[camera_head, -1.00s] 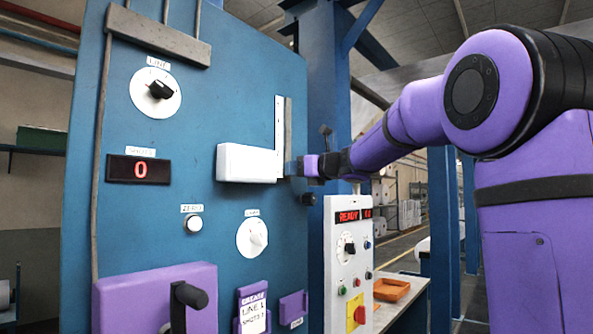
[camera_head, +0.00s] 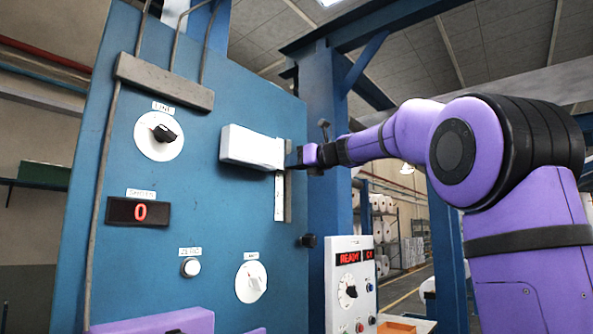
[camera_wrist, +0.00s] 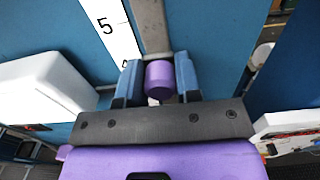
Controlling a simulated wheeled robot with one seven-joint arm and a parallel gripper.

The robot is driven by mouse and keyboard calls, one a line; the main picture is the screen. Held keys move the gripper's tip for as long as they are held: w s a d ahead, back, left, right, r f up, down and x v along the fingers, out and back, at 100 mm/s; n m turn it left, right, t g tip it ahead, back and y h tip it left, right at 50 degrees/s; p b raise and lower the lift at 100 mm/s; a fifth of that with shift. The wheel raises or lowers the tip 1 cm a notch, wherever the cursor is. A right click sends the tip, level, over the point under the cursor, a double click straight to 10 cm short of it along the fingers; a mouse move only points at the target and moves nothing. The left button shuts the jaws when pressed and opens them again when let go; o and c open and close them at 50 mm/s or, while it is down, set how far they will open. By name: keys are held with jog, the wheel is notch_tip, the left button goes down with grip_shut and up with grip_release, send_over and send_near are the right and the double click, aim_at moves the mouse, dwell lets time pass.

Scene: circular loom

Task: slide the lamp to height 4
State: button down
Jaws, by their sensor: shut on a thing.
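The lamp is a long white box (camera_head: 250,147) on the blue panel, at the upper part of its slide. A white scale strip (camera_head: 280,198) hangs below it beside a grey rail (camera_head: 289,190). My gripper (camera_head: 298,157) is at the lamp's right end. In the wrist view, the blue fingers of my gripper (camera_wrist: 158,75) are shut on a purple knob (camera_wrist: 158,82). The scale (camera_wrist: 108,25) shows a 5 and, lower, a partly hidden 4 near the left finger. The lamp's white body (camera_wrist: 45,90) is at left. The exact height reading is unclear.
A white control box (camera_head: 350,285) reading READY stands at right. A black knob (camera_head: 307,241) projects from the panel below my gripper.

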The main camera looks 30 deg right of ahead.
jog(key=c, duration=0.8)
grip_release()
jog(key=shift+s, duration=0.1)
jog(key=v, duration=1)
jog(key=shift+s, duration=0.35)
jog(key=shift+d, duration=0.1)
